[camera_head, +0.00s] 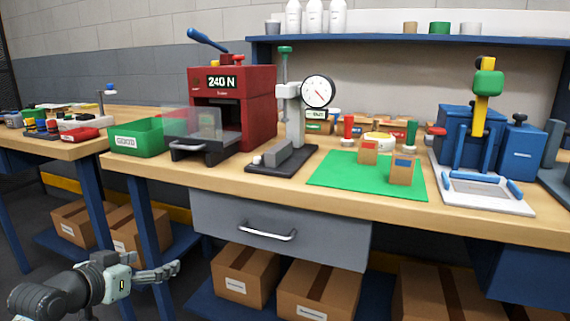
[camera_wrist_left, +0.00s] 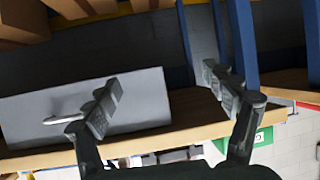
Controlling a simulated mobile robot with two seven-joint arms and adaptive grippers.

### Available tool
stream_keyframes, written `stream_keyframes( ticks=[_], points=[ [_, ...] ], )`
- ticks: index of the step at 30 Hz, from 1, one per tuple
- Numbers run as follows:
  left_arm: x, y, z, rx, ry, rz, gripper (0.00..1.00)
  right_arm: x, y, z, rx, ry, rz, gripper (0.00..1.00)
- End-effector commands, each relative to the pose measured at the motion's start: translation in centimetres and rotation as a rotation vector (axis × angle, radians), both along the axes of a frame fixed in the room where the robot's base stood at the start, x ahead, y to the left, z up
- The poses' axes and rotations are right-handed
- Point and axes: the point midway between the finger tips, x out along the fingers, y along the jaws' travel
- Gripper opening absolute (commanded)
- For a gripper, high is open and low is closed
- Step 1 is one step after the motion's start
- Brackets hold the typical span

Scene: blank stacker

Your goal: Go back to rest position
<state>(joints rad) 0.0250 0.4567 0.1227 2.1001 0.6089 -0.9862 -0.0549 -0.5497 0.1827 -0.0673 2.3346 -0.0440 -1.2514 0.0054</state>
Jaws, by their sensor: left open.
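My left gripper (camera_head: 168,271) is at the lower left in the head view, in front of the workbench and below its top. It also shows in the left wrist view (camera_wrist_left: 165,95), with its two fingers wide apart and nothing between them. It is apart from the bench and its grey drawer (camera_head: 280,229). My right gripper is in neither view.
The workbench (camera_head: 240,182) carries a red press (camera_head: 232,105), a dial gauge stand (camera_head: 295,120), a green mat (camera_head: 340,184) with two small blocks, a green bin (camera_head: 138,138) and a blue machine (camera_head: 465,135). Cardboard boxes (camera_head: 318,290) sit on the lower shelf.

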Motion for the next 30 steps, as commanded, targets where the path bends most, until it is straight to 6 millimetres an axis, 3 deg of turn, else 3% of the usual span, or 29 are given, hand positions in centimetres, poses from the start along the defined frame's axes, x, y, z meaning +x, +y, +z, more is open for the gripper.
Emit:
stream_keyframes(
  ticks=[1,6,9,12,15,19,23,30],
  points=[
    [-1.6,-0.3,-3.5,0.016,0.086,0.017,0.84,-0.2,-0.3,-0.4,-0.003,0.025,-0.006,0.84],
    [-8.6,-0.8,-14.7,0.102,0.353,0.076,0.84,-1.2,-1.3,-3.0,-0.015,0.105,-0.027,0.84],
    [-14.0,-1.2,-20.1,0.156,0.507,0.105,0.84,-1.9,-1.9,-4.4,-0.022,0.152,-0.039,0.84],
    [-19.3,-1.6,-24.0,0.210,0.640,0.125,0.84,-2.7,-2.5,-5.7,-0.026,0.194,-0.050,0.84],
    [-23.7,-1.9,-26.5,0.255,0.740,0.141,0.84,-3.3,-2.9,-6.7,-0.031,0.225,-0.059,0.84],
    [-27.3,-2.1,-28.2,0.292,0.816,0.152,0.84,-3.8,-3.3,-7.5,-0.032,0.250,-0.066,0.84],
    [-28.4,-2.1,-28.7,0.305,0.841,0.156,0.84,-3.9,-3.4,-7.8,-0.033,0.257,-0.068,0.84],
    [-28.3,-2.1,-28.8,0.306,0.840,0.156,0.84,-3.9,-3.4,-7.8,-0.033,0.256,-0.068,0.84]
  ],
)
